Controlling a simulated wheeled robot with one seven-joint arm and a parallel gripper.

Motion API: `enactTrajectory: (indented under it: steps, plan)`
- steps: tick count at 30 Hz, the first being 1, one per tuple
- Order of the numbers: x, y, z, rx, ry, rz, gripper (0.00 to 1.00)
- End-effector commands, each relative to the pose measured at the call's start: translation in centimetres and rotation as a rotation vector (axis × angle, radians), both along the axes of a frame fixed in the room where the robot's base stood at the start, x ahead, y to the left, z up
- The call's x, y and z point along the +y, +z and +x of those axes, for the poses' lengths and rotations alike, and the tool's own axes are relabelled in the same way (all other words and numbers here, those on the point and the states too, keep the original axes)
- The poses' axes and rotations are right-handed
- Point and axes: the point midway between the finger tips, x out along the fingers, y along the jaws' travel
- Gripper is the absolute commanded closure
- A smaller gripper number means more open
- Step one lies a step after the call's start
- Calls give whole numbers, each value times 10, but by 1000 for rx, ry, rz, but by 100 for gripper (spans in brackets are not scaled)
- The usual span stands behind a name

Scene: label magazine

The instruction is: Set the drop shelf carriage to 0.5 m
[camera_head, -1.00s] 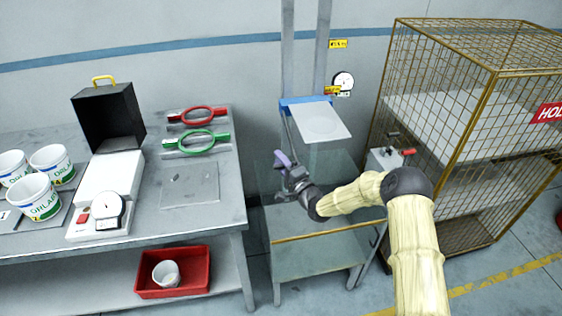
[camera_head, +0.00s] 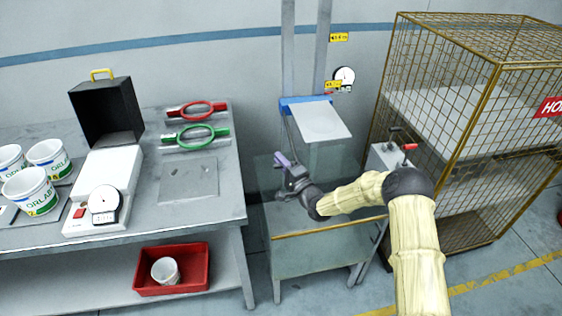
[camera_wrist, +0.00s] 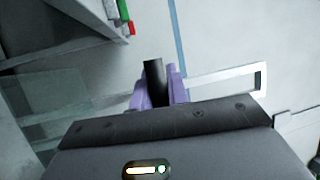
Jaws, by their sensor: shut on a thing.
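The carriage has a blue crossbar (camera_head: 305,100) on two grey vertical rails (camera_head: 321,50) and a tilted white plate (camera_head: 321,122). A small yellow tag (camera_head: 333,84) is beside the crossbar; its figures are too small to read. A round white dial (camera_head: 344,75) is to its right. My gripper (camera_head: 284,160) is below and slightly left of the plate. In the wrist view, its purple fingers (camera_wrist: 160,85) are shut on a dark cylindrical grip (camera_wrist: 153,78). I cannot tell what the grip joins. A pale rectangular frame (camera_wrist: 226,82) extends right behind the fingers.
A glass-sided stand (camera_head: 315,256) surrounds the area below the carriage. A grey box with a crank and red knob (camera_head: 410,147) stands right of it, before a wire cage (camera_head: 470,100). A workbench (camera_head: 218,200) with tubs, scale and rings fills the left.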

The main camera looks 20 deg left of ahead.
Motion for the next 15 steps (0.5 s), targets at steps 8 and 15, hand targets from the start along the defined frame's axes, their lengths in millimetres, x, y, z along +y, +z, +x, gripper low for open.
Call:
enactTrajectory:
  steps: [8,15]
  plan:
    - [-1,-60,0,6,-2,-3,100]
    - [-1,-107,0,7,-1,-2,100]
